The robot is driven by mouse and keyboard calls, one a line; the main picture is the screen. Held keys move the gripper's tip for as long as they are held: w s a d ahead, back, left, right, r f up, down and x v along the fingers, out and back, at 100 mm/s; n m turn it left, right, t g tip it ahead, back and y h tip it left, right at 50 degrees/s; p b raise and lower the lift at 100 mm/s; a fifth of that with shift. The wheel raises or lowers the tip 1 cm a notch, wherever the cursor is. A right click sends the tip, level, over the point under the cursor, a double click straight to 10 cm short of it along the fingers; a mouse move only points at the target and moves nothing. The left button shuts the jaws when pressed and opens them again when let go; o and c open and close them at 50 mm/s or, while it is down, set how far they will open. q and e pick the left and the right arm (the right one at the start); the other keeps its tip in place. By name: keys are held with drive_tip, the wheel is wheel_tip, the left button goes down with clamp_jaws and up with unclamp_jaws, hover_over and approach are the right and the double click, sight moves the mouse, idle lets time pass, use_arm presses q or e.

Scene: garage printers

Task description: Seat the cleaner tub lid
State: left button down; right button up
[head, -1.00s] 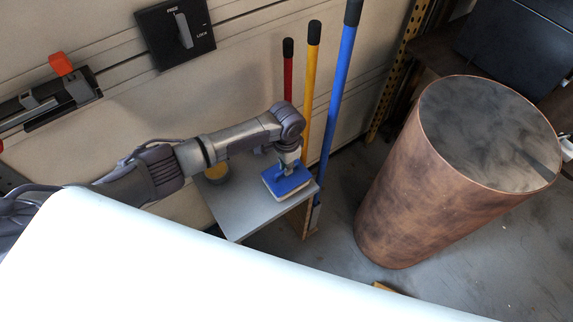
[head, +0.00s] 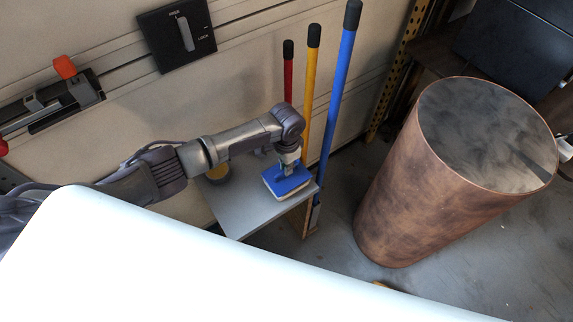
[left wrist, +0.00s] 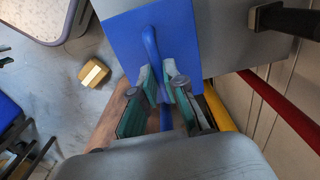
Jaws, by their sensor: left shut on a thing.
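The blue lid (head: 290,186) with a raised handle is at the front right part of a small grey table (head: 240,219). A pale tub (head: 288,197) shows as a thin rim just under the lid; I cannot tell whether the lid is fully down on it. My left gripper (head: 287,168) comes from above and is shut on the lid's handle. In the left wrist view the gripper (left wrist: 166,82) pinches the end of the blue handle (left wrist: 151,48), with the flat lid (left wrist: 118,36) beyond; the tub is hidden there. My right gripper is not in view.
A round dark container with yellow inside (head: 217,172) stands at the table's back left. Red (head: 288,75), yellow (head: 310,85) and blue poles (head: 336,110) stand close behind and right of the table. A large copper drum (head: 405,185) is farther right.

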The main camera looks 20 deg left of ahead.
use_arm(q)
drive_tip(key=shift+f+b, duration=0.55)
drive_tip(key=shift+f, duration=0.3)
drive_tip(key=c, duration=1.2)
unclamp_jaws()
drive_tip(key=shift+o, duration=0.2)
wheel_tip(320, 180, up, 12)
